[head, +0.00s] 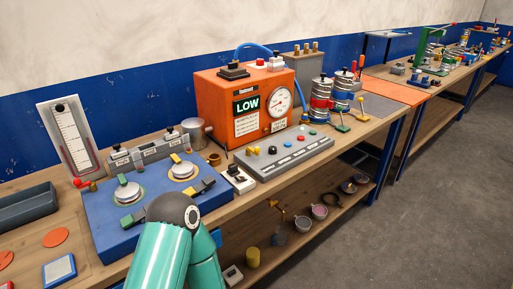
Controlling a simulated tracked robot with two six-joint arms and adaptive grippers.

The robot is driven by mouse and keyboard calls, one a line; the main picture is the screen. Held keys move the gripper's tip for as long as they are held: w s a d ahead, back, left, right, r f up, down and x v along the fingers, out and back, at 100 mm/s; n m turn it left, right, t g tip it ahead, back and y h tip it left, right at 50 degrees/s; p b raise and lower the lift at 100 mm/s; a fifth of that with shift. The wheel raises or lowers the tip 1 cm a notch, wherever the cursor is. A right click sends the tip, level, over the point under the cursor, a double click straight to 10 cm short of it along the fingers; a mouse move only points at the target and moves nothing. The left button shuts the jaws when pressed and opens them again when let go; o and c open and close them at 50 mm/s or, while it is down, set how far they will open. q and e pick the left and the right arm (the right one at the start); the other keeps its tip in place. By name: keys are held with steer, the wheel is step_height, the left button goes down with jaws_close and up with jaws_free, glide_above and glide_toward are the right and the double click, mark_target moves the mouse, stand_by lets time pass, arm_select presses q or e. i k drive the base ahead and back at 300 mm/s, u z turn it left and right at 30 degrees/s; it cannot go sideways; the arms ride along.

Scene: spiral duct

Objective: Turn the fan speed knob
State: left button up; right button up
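No knob in the head view carries a label I can read as fan speed. An orange box (221,97) with a sign reading LOW and a round gauge (279,102) stands on the bench. A black control (233,70) sits on its top. In front of it, a grey sloped panel (300,155) carries small coloured knobs, including a black one (272,150). A blue unit (105,215) at the left has two round silver discs and several levers. One teal arm of mine covers part of its front edge. Neither gripper shows.
A grey tray (25,206) and a tilted gauge board (70,138) are at the left. Stacked cylinders with levers (320,97) stand right of the orange box. A shelf (300,236) below holds small items. The grey floor (420,190) at the right is clear.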

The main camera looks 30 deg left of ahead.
mark_target(273, 150)
steer(key=u, duration=0.15)
steer(key=i, duration=1)
steer(key=z, duration=0.05)
